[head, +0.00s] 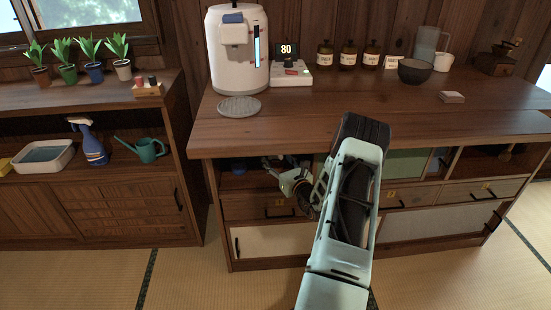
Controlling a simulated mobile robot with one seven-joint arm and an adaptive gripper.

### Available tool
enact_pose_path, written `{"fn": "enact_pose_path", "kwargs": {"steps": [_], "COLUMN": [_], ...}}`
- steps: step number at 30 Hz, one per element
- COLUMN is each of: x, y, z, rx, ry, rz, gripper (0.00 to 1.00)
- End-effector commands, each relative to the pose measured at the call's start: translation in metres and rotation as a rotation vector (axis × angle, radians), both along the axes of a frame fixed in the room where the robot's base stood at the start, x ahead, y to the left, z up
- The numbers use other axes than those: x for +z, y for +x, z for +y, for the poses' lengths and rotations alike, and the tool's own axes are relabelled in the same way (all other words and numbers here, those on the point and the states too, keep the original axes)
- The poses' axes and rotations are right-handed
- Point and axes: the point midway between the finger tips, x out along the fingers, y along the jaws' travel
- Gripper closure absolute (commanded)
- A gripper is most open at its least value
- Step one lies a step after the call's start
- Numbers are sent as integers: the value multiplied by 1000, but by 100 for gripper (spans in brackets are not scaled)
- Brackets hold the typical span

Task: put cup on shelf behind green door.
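The green door (408,163) is a flat green panel in the upper row of the wooden cabinet, right of my arm. More green shows just left of my arm. A white cup (443,62) stands at the back right of the counter, beside a dark bowl-like cup (414,74). I cannot tell which cup the task means. My gripper (272,165) is at the open shelf opening below the counter's front edge, left of the green door. Its fingers are small and in shadow, so whether they are open or holding anything is unclear. A small dark blue object (238,168) sits in that opening.
The counter (330,105) overhangs the shelf openings. It bears a white dispenser (237,50), a scale reading 80 (291,75), several jars and a grinder (498,62). A left cabinet holds plants, a spray bottle (88,145) and a watering can (142,149). Tatami is clear in front.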

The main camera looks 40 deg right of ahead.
Motion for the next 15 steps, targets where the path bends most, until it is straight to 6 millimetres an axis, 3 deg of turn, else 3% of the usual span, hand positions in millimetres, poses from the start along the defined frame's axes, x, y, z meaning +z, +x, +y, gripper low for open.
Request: {"fn": "enact_pose_path", "kwargs": {"steps": [11, 15], "x": [4, 5], "y": [-1, -23], "z": [0, 3], "rx": [0, -1], "ry": [0, 2], "rz": [0, 4], "gripper": [43, 43]}}
